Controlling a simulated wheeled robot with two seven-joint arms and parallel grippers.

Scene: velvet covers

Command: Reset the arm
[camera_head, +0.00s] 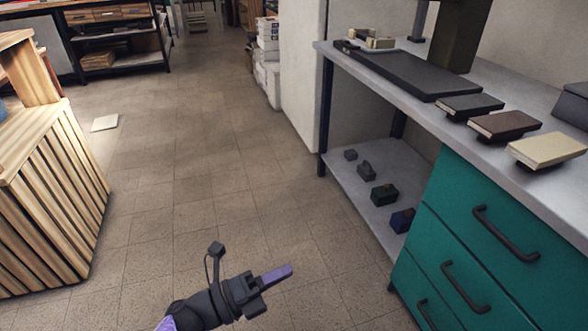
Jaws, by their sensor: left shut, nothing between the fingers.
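My left gripper (278,275) is at the bottom middle of the head view, dark with a purple finger part. It is shut and empty, held in front of the tiled floor and touching nothing. My right gripper is not in view. No other object is named by the task.
A grey-topped workbench (440,125) with teal drawers (490,255) stands at the right. A slatted wooden crate (50,190) stands at the left. The tiled floor (200,150) between is mostly clear.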

